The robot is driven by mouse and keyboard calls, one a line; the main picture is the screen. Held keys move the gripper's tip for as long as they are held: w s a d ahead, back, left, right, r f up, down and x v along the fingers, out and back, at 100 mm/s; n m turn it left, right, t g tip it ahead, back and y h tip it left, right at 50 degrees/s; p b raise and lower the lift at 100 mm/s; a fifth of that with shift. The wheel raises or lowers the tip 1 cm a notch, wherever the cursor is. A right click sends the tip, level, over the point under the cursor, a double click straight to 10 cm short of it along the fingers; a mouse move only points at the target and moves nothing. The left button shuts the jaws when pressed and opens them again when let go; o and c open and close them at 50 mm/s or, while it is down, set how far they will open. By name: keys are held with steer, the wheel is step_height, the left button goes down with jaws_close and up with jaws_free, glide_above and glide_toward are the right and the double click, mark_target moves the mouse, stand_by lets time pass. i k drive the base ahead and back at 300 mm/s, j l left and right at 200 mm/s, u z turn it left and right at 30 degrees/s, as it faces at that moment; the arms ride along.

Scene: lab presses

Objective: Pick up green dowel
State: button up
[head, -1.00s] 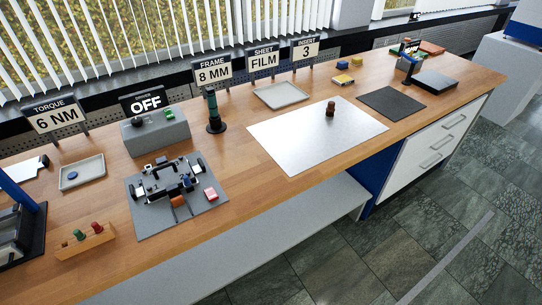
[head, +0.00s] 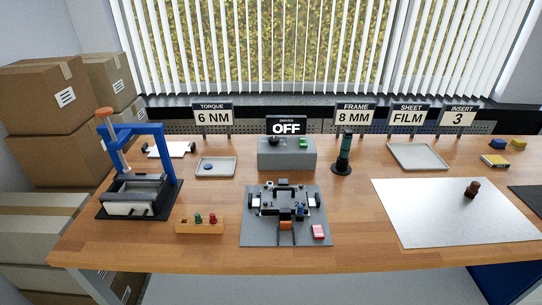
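The green dowel (head: 198,218) stands upright in a small wooden block (head: 200,228) near the front edge of the bench, left of centre in the head view. A red dowel (head: 213,218) stands to its right in the same block. A smaller brownish piece (head: 184,222) shows at the block's left end. The lower part of the green dowel is hidden in the block. My gripper is not in view.
A blue-framed press (head: 140,170) stands left of the block. A grey fixture plate (head: 286,236) with clamps lies to its right. A grey tray (head: 216,173) lies behind it. Cardboard boxes (head: 55,90) are stacked at far left. Bare wood surrounds the block.

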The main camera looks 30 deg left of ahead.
mark_target(198, 220)
steer(key=u, duration=1.35)
